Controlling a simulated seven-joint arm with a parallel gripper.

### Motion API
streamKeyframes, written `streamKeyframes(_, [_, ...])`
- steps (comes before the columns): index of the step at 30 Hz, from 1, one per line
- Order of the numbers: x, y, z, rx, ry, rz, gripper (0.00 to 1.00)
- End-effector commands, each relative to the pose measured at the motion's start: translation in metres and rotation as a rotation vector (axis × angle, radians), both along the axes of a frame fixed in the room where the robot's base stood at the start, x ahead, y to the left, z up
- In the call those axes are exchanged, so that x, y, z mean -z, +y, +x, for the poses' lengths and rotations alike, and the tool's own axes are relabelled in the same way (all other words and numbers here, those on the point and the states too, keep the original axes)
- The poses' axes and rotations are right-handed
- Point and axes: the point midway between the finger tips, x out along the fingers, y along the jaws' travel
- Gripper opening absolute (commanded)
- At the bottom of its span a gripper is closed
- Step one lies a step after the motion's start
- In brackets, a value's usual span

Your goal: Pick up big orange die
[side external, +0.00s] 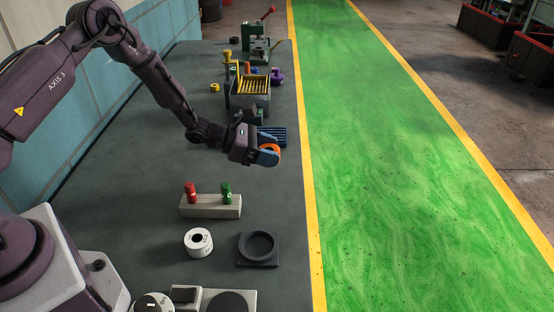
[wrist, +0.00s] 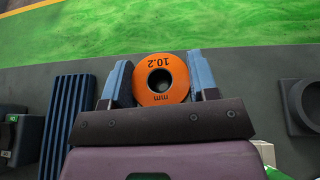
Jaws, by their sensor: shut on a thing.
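In the side external view the orange die (side external: 271,149) shows partly behind a blue finger of my gripper (side external: 268,154). The gripper is out over the right part of the grey bench. I cannot tell the exact height of the die above the bench.
A blue ribbed block (side external: 273,134) lies just behind my gripper. A pale block with red and green pegs (side external: 210,206), a white ring (side external: 198,242) and a black square holder with a round recess (side external: 258,249) stand nearer. A yellow-topped box (side external: 250,90) stands farther back.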

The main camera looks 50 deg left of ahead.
Motion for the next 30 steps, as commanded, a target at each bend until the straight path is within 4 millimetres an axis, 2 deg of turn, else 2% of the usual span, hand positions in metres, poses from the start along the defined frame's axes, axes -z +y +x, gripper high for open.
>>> streamKeyframes(1, [-0.015, 0.0, -0.009, 0.0, -0.007, 0.0, 0.1])
streamKeyframes(3, [-0.031, 0.0, -0.022, -0.003, -0.007, 0.0, 0.1])
streamKeyframes(12, [-0.054, -0.001, -0.082, -0.001, -0.004, 0.0, 0.1])
streamKeyframes(19, [-0.063, -0.007, -0.106, 0.011, -0.003, -0.001, 0.1])
streamKeyframes(23, [-0.059, -0.036, -0.114, 0.083, 0.01, -0.017, 0.1])
streamKeyframes(30, [-0.044, -0.111, -0.14, 0.33, 0.024, -0.027, 0.1])
